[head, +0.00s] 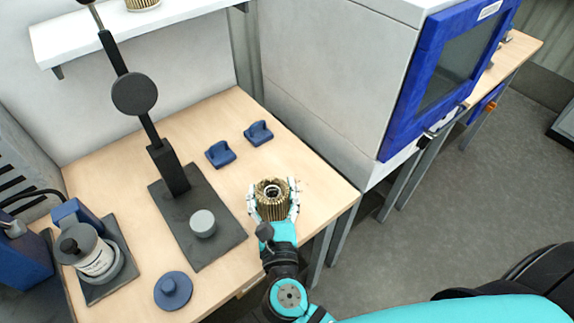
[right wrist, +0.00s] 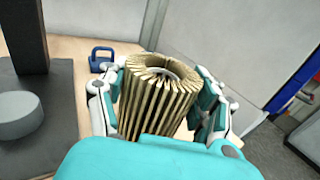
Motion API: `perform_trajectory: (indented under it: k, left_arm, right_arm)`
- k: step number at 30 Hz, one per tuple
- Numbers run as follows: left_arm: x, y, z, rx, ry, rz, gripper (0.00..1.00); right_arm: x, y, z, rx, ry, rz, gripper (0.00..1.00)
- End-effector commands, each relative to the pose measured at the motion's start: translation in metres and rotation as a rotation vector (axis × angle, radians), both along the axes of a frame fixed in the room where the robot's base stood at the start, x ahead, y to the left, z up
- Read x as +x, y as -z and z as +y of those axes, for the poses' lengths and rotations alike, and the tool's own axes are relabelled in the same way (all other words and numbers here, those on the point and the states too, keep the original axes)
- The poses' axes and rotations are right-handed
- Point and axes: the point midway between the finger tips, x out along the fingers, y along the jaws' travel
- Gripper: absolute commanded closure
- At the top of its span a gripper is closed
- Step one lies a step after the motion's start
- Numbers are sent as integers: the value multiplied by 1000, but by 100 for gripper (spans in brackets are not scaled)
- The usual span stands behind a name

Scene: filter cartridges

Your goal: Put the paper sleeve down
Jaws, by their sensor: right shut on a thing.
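The paper sleeve (head: 272,205) is a tan pleated cylinder with an open, light-rimmed centre. It is upright near the right front edge of the wooden table (head: 318,185). My right gripper (head: 273,200) is shut on it, with one finger on each side. In the right wrist view the pleated sleeve (right wrist: 158,95) stands between the fingers of the right gripper (right wrist: 160,105). Its lower end is hidden, so I cannot tell whether it touches the table. My left gripper is not in view.
A black stand with a dark base plate (head: 225,240) and grey disc (head: 203,223) is left of the sleeve. A blue knobbed disc (head: 173,290) is at front left. A blue-framed cabinet (head: 400,120) stands at right.

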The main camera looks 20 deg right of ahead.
Motion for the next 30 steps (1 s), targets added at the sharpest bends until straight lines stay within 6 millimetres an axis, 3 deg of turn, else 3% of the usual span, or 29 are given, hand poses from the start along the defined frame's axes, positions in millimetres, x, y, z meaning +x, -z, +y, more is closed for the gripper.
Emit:
perform_trajectory:
  k: [5,12,16,24,30]
  left_arm:
    - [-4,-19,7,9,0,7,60]
    - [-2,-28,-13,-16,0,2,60]
    - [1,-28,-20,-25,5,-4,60]
    - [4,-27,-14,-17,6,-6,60]
    - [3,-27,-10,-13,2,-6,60]
  right_arm:
    - [43,-1,-26,-5,1,-3,72]
    - [80,7,-49,-2,0,-1,72]
    - [86,12,-53,0,0,1,72]
    - [86,44,-53,-2,1,1,72]
    - [85,44,-53,1,1,0,72]
